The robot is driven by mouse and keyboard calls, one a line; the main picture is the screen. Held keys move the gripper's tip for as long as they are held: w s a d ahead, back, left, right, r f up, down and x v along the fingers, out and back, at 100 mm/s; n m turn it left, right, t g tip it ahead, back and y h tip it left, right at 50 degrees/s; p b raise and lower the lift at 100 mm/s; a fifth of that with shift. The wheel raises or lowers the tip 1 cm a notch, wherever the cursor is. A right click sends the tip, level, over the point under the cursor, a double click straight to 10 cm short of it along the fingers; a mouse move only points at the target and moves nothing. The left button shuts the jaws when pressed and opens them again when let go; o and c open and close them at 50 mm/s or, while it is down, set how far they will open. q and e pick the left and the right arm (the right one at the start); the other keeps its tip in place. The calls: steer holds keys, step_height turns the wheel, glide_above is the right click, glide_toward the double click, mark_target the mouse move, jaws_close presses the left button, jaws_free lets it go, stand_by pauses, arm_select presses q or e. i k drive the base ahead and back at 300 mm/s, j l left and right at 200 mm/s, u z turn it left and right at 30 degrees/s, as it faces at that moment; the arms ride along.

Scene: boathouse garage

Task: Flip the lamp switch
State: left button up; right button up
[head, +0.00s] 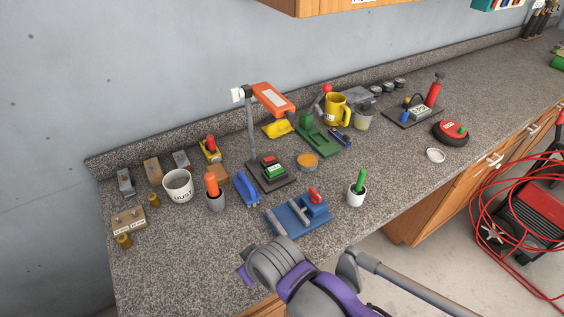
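The lamp has an orange head (273,98) on a grey post (250,138) that rises from a dark base (283,181) on the counter. On the base is a switch (274,171) in green and red, with a small pale label. I cannot read which way it is set. A grey and purple arm of mine reaches in at the bottom middle. Its end, with a purple tip (244,274) that appears to be my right gripper, is near the counter's front edge, well apart from the lamp. Its fingers are not clear. My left gripper is not in view.
A blue fixture (297,217) with a red knob, a blue tool (248,188) and a grey cup (215,201) with an orange handle stand in front of the lamp. The right-hand counter front is fairly clear.

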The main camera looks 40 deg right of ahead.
mark_target(270, 159)
steer(key=z, duration=1.4)
